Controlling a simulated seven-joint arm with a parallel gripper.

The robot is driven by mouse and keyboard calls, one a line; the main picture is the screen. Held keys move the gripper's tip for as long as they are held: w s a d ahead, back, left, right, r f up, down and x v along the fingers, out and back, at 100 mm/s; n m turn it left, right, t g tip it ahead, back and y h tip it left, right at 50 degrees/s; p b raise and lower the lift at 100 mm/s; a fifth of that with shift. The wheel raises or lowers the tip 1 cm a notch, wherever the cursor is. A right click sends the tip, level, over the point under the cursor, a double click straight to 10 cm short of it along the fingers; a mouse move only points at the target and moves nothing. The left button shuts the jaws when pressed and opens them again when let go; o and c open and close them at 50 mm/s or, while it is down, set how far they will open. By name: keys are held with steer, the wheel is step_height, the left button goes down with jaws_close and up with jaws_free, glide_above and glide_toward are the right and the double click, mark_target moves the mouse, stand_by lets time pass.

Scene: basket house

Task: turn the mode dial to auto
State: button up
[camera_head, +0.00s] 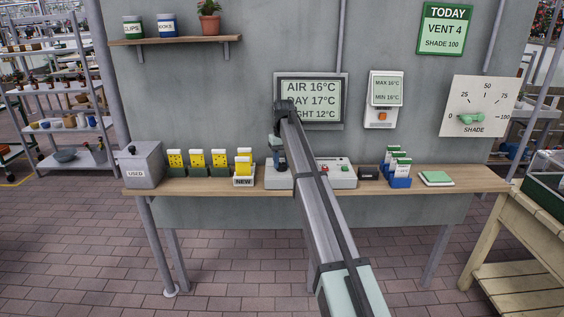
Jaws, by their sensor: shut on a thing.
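A light grey control box (343,178) stands on the wooden shelf below the temperature display. A red and a green control (346,167) show at its right end. My gripper (280,165) points down at the box's left part and is shut at it. The fingers and arm cover that part, so the mode dial itself, its pointer and its labels are hidden. I take the thing in the gripper to be the dial, but cannot see it clearly.
On the shelf (460,180) are a USED box (140,165), yellow cards (197,160), a NEW holder (243,181), a blue packet rack (400,181) and a green pad (436,178). The wall holds a temperature display (325,88), a MAX/MIN unit (386,100) and a SHADE dial (471,118).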

steer(key=n, duration=0.4)
steer(key=shift+n, duration=0.3)
steer(key=n, duration=0.4)
steer(key=shift+n, duration=0.3)
steer(key=o, duration=1)
steer(key=shift+o, duration=0.2)
steer(key=shift+m, duration=0.4)
